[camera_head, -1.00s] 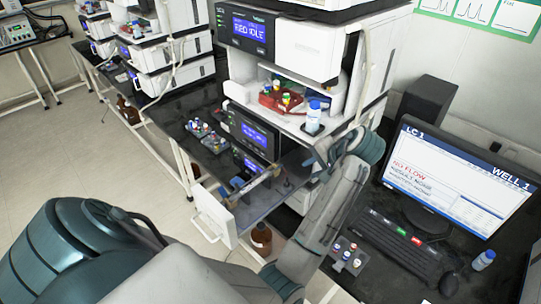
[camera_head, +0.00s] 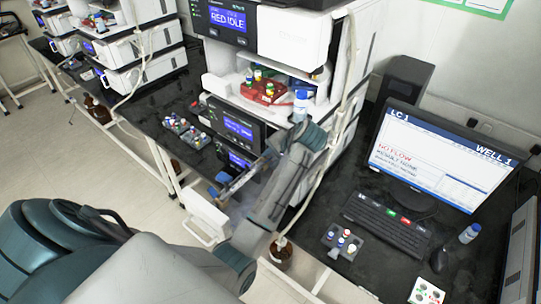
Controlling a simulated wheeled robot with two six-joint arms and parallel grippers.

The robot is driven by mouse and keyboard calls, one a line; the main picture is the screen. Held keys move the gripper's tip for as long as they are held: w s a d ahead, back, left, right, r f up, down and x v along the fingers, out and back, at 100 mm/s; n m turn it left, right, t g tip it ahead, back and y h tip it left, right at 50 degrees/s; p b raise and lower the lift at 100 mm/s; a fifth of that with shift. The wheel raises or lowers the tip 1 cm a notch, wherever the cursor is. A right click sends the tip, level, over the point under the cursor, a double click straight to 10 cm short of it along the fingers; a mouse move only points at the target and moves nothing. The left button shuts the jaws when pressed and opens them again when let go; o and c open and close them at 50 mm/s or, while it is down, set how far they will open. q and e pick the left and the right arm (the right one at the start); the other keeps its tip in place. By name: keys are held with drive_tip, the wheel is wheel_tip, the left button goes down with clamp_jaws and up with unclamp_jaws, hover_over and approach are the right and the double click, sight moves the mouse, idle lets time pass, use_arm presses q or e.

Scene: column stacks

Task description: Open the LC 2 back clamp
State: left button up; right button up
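A drawer (camera_head: 203,217) is pulled out of the middle instrument stack, with a white handled front. Over it lies a thin metal column (camera_head: 240,181), slanting up to the right. A blue clamp piece (camera_head: 222,178) is at its near left end. The clamp at the far right end, towards the stack, is mostly hidden by my wrist. My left gripper (camera_head: 268,159) is at that far end, just above the drawer, pointing down and left. Its fingers are small and dark; I cannot tell their opening or contact. My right gripper is out of view. No LC 2 label is readable.
A monitor (camera_head: 440,155) reading LC 1, keyboard (camera_head: 388,224) and vial tray (camera_head: 342,243) are on the right bench. A brown bottle (camera_head: 281,253) stands below.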

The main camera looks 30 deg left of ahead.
use_arm(q)
drive_tip(key=shift+f, duration=0.2)
clamp_jaws()
drive_tip(key=shift+f, duration=0.1)
drive_tip(key=shift+d+f+y, duration=0.2)
drive_tip(key=shift+d+y, duration=0.05)
drive_tip(key=shift+y, duration=0.55)
unclamp_jaws()
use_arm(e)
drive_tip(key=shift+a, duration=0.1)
